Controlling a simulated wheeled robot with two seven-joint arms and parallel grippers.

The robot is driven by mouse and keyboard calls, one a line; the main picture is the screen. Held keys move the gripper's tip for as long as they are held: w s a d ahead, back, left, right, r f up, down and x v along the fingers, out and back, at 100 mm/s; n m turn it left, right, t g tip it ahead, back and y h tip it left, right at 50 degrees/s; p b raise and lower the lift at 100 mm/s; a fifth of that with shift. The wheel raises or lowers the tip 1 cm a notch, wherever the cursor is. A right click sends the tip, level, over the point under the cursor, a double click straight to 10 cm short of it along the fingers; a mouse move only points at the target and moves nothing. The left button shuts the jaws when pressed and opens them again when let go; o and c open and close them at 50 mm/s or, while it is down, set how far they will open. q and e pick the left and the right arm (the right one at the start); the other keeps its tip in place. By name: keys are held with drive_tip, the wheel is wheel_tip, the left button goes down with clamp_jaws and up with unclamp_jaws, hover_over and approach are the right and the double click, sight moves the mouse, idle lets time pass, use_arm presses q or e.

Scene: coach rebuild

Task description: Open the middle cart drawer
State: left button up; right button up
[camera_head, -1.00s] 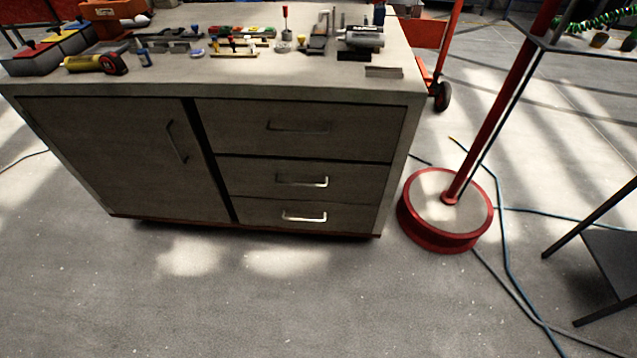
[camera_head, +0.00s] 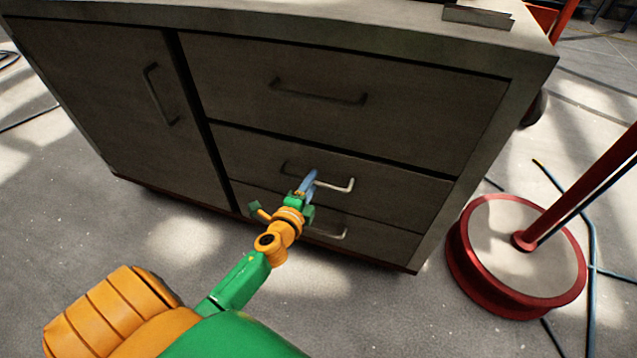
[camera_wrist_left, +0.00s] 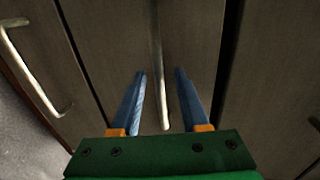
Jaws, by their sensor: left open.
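The middle drawer (camera_head: 405,184) of the grey cart looks shut, its front level with the drawers around it. Its metal bar handle (camera_head: 342,187) is partly hidden behind my left gripper (camera_head: 311,180). In the left wrist view, my left gripper (camera_wrist_left: 160,73) is open, with one blue finger on each side of the middle handle (camera_wrist_left: 161,100). The bar lies between the fingers with a visible gap to each. I cannot tell how far the fingertips are from the drawer front. My right gripper is not in view.
The top drawer handle (camera_head: 318,93) is above, the bottom drawer handle (camera_head: 326,233) just below the gripper. A cupboard door (camera_head: 95,90) is at left. A red round stand base (camera_head: 515,255) is right of the cart. Floor in front is clear.

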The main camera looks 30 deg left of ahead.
use_arm(q)
drive_tip(key=shift+x, duration=0.8)
clamp_jaws()
drive_tip(key=shift+d, duration=0.1)
idle(0.7)
